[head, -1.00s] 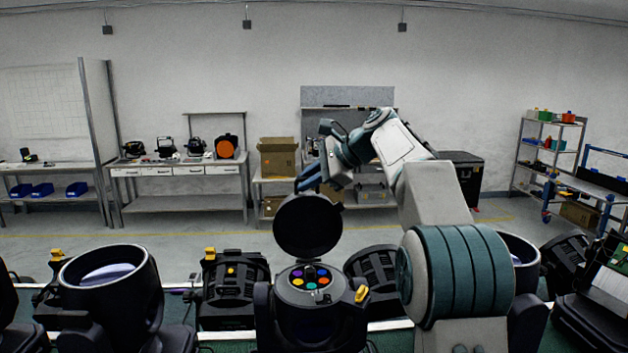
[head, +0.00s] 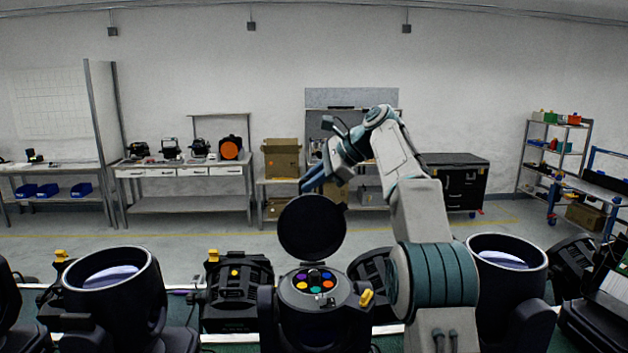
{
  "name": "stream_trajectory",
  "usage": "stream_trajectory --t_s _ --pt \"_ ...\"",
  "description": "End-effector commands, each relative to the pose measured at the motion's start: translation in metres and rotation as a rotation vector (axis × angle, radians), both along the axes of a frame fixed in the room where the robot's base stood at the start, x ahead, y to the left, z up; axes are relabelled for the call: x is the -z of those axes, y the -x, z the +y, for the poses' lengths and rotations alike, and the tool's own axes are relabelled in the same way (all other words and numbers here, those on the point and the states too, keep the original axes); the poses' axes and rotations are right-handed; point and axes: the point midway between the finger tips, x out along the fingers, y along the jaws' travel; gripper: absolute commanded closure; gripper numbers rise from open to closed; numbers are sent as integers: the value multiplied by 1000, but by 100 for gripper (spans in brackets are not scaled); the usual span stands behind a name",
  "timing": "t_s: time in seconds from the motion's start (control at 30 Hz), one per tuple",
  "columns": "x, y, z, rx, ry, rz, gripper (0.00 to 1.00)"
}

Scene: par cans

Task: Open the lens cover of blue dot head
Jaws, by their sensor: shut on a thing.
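The moving head in the front middle (head: 315,318) has its round black lens cover (head: 312,228) standing up, open, behind its top. A ring of coloured discs, with purple, red, yellow, green and orange among them, shows on the uncovered face (head: 300,291). My gripper (head: 316,186) is at the upper edge of the raised cover and is shut on it. The fingertips are small and partly hidden, so the exact grip is hard to see. I cannot clearly make out a blue dot marking on this head.
A head with a wide open lens (head: 110,280) stands at left, and another (head: 506,260) at right, close to my arm. A black head with a yellow dot (head: 236,285) lies behind. Workbenches and a black case (head: 452,185) stand farther back, past clear floor.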

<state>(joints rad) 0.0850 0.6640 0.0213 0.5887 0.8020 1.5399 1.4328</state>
Motion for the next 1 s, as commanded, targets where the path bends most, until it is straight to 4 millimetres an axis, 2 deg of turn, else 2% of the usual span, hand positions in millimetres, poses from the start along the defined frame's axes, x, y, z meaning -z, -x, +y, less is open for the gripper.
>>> stream_trajectory --t_s 0.03,0.23,0.27,0.3,0.67,1.0 --pt "10 -1 2 -8 4 20 100" --pt "10 -1 1 -7 4 20 100" --pt "10 -1 1 -7 4 20 81" --pt "10 -1 1 -7 4 20 70" --pt "6 1 -4 -5 5 19 69" --pt "-29 15 -45 7 1 4 69"
